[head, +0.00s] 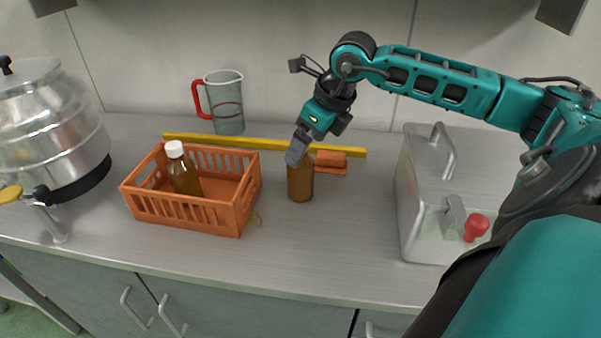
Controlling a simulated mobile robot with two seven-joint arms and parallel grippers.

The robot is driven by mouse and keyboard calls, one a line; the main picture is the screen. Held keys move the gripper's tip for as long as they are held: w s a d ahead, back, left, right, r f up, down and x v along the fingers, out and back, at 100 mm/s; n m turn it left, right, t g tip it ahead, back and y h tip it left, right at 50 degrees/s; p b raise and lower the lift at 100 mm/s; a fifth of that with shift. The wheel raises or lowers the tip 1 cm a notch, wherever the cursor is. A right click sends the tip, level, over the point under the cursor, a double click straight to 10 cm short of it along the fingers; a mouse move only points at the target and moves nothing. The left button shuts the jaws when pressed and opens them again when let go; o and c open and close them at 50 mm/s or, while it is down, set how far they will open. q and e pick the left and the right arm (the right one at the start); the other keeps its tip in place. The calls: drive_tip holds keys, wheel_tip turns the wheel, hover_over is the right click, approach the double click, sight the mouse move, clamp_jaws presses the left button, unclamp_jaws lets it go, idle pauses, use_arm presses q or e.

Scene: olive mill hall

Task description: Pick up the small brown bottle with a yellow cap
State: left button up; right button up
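A small brown bottle (301,184) stands upright on the counter, just right of the orange crate. Its top and cap are hidden behind my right gripper (297,152), so I cannot see the cap's colour. The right gripper comes down from the upper right, with its grey fingers at the bottle's top. I cannot tell whether the fingers are apart or closed on it. Another brown bottle with a white cap (183,172) stands inside the crate. My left gripper is not in view.
The orange crate (190,215) is left of the brown bottle. A yellow bar (225,141), a reddish-brown block (330,159) and a red-handled jug (227,105) are behind. A steel box (425,200) stands right, a steel urn (50,135) left. The front counter is clear.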

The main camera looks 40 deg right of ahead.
sight(301, 170)
drive_tip(key=shift+w+p+x, duration=0.15)
drive_tip(key=shift+p+x, duration=0.05)
drive_tip(key=shift+x, duration=1.2)
drive_tip(key=shift+w+p+x, duration=0.2)
drive_tip(key=shift+x, duration=1.2)
drive_tip(key=shift+d+r, duration=0.1)
drive_tip(key=shift+d, duration=0.05)
drive_tip(key=c, duration=1.3)
drive_tip(key=shift+r, duration=0.1)
drive_tip(key=shift+c, duration=0.7)
